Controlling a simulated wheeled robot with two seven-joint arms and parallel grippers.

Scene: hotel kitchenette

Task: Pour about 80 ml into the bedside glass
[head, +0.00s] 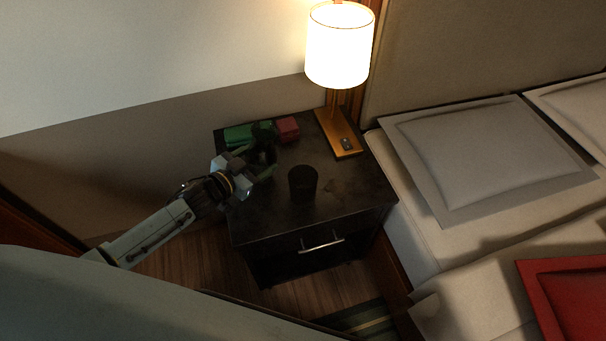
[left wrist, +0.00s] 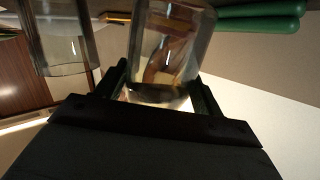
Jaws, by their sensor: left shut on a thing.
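My left gripper (head: 266,160) is over the left part of the nightstand. In the left wrist view its two fingers are shut on a clear glass vessel (left wrist: 168,45). The vessel lies between the fingers, its near end dark-rimmed; whether it holds liquid I cannot tell. In the head view the held vessel is hard to make out against dark shapes by the gripper. A dark-looking, see-through glass (head: 303,183) stands upright on the nightstand, to the right of the gripper and apart from it. A second clear glass (left wrist: 65,40) shows in the left wrist view. My right gripper is not in view.
The dark nightstand (head: 345,203) has a lit lamp (head: 340,45) at its back right. A green item (head: 238,135) and a red box (head: 288,129) lie at the back. The bed (head: 420,230) adjoins on the right. The front right of the top is clear.

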